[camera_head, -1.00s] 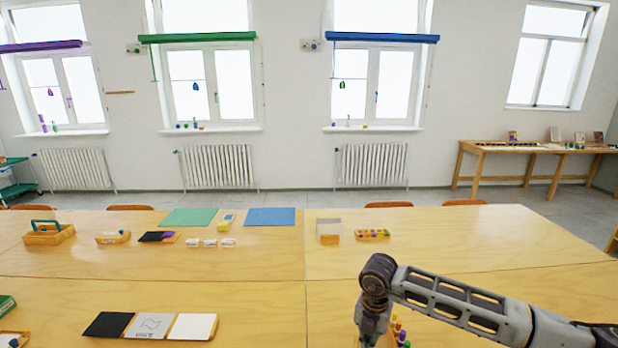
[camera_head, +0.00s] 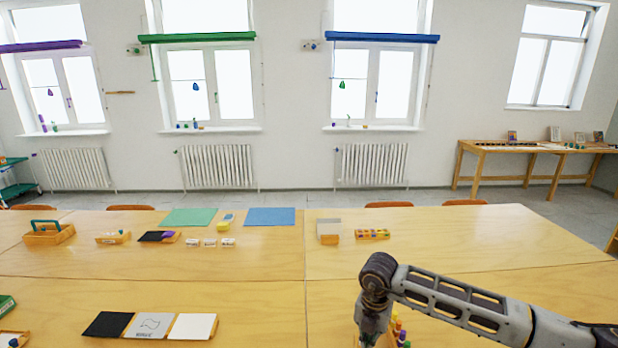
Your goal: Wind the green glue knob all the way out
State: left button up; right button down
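My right arm comes in from the right and bends down at the front of the table. Its gripper (camera_head: 371,325) points down and is cut off by the bottom edge, so its fingertips do not show. Close beside it, partly hidden behind the arm, are several small coloured pieces (camera_head: 399,334), with yellow, green and purple among them. I cannot make out a green glue knob there. Whether my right gripper touches anything cannot be seen. My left gripper is not in view.
The wooden table (camera_head: 470,235) holds black, grey and white panels (camera_head: 150,325) at front left. Farther back are a wooden caddy (camera_head: 49,234), a green mat (camera_head: 189,217), a blue mat (camera_head: 270,217) and a tray of coloured pieces (camera_head: 372,234). The table's right part is clear.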

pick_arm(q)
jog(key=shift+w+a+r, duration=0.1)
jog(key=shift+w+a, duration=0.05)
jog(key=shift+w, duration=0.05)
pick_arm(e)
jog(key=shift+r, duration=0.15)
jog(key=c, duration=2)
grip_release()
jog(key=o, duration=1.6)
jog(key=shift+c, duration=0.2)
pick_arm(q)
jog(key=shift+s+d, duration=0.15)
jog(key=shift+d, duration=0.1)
